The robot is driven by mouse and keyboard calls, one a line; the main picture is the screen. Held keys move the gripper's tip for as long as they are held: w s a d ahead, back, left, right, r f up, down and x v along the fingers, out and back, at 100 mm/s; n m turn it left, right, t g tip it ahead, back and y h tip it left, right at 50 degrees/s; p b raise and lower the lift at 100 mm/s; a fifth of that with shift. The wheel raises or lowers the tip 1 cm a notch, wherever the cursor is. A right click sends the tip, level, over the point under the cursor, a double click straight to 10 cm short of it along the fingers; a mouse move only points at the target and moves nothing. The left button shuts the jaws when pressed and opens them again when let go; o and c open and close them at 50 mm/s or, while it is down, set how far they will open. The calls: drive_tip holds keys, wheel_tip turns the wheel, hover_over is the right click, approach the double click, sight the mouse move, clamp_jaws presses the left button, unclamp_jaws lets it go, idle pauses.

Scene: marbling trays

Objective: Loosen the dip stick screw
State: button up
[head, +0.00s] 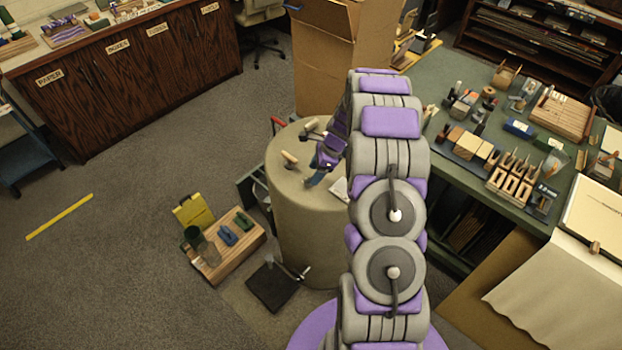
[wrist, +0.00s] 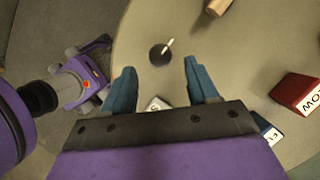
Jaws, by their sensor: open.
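My gripper (wrist: 159,66) is open, with its two blue fingers spread and nothing held between them. In the head view my gripper (head: 314,179) is over the round pale stand (head: 310,230). In the wrist view a small round black knob-like piece (wrist: 157,58) with a thin white stick or mark is on the stand top, just beyond and between the fingertips. It may be the dip stick screw, but I cannot tell for sure. I see no contact with it. A pale lettered piece (wrist: 153,103) shows between the fingers, partly hidden by my gripper.
A red lettered block (wrist: 296,94) and a blue lettered block (wrist: 267,129) lie to the right in the wrist view. A wooden piece (wrist: 218,7) is at the top. A cardboard box (head: 335,60) and a green workbench (head: 445,75) stand close by.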

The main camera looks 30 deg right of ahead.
drive_tip(key=x, duration=0.2)
drive_tip(key=shift+w+a+f, duration=0.1)
drive_tip(key=shift+f, duration=0.2)
drive_tip(key=shift+w+f, duration=0.1)
drive_tip(key=shift+f, duration=0.65)
drive_tip(key=shift+a, duration=0.1)
drive_tip(key=shift+r, duration=0.1)
drive_tip(key=c, duration=1)
